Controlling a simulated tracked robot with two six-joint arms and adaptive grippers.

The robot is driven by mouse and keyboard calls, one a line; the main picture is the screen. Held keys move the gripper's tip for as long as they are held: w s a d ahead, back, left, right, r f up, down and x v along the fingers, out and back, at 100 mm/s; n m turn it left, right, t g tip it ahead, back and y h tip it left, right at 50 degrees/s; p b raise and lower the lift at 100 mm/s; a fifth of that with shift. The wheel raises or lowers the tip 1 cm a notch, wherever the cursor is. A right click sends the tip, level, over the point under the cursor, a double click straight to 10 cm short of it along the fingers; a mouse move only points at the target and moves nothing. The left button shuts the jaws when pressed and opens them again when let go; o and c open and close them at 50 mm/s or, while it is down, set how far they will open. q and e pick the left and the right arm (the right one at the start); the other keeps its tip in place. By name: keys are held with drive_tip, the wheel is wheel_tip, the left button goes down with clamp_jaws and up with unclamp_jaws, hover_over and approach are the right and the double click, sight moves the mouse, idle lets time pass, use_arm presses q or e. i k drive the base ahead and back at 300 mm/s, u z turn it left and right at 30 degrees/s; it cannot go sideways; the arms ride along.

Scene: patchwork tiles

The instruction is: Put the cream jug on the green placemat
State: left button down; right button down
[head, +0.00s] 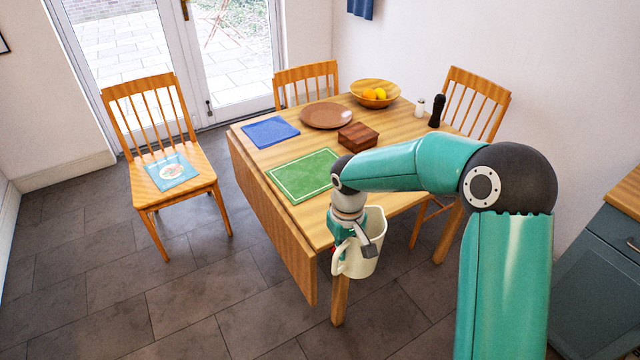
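The cream jug (365,262) is upright at the near edge of the table, in front of it in the head view. My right gripper (356,246) is at the jug, pointing down, with a finger over its side. The gripper appears to hold the jug in the air, though its fingertips are partly hidden. The green placemat (304,175) lies flat and bare on the table, beyond and to the left of the jug. My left gripper is not in view.
The wooden table (265,160) also holds a blue placemat (270,132), a brown round plate (326,115), a wooden box (358,136), a fruit bowl (388,101), a white shaker (420,106) and a dark mill (437,110). Chairs surround it; the left one (148,190) bears a book.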

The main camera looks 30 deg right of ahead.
sight(315, 175)
drive_tip(key=z, duration=0.45)
drive_tip(key=i, duration=1.45)
drive_tip(key=u, duration=0.35)
